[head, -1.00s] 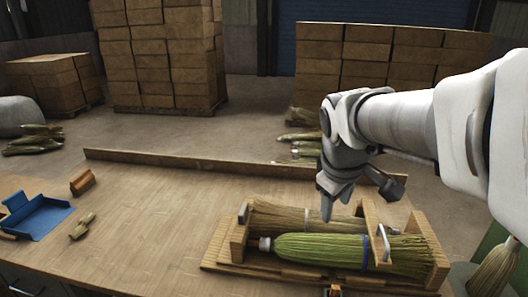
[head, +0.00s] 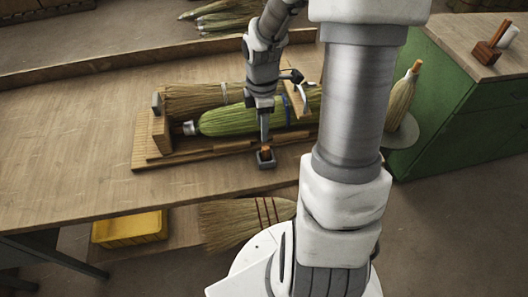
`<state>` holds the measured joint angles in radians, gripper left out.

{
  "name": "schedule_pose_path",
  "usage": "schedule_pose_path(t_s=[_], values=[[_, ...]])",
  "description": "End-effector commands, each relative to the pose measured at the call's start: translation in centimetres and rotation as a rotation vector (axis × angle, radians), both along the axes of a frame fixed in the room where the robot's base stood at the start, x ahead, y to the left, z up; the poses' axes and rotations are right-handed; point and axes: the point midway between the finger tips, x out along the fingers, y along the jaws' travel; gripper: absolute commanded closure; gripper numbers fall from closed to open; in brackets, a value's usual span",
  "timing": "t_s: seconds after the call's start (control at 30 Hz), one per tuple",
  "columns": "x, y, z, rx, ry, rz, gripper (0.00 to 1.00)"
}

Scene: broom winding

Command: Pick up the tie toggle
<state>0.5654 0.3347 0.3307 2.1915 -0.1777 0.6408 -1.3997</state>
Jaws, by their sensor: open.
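The tie toggle, by its look a small orange-brown wooden piece (head: 265,152), stands in a small dark square holder (head: 268,163) at the front edge of the wooden cradle. My gripper (head: 264,139) points straight down with its fingertips just above the toggle. I see the fingers nearly edge-on, so the gap between them is hidden. The gripper is open and holds nothing that I can see. I cannot tell whether the fingertips touch the toggle's top.
A green broom (head: 232,119) and a tan broom (head: 190,98) lie in the wooden cradle (head: 160,135) right behind my gripper. A yellow bin (head: 130,228) and a straw broom (head: 235,220) are below the bench front. The bench (head: 70,140) is clear on the left.

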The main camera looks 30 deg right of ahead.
Motion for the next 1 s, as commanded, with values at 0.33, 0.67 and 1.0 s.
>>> schedule_pose_path(t_s=[0.33,0.67,1.0], values=[[-0.1,0.0,-4.6,-0.001,0.0,0.0,0.45],[-1.0,-0.5,-8.8,0.001,0.003,0.001,0.45],[-1.0,-0.6,-9.8,-0.001,-0.001,0.0,0.45]])
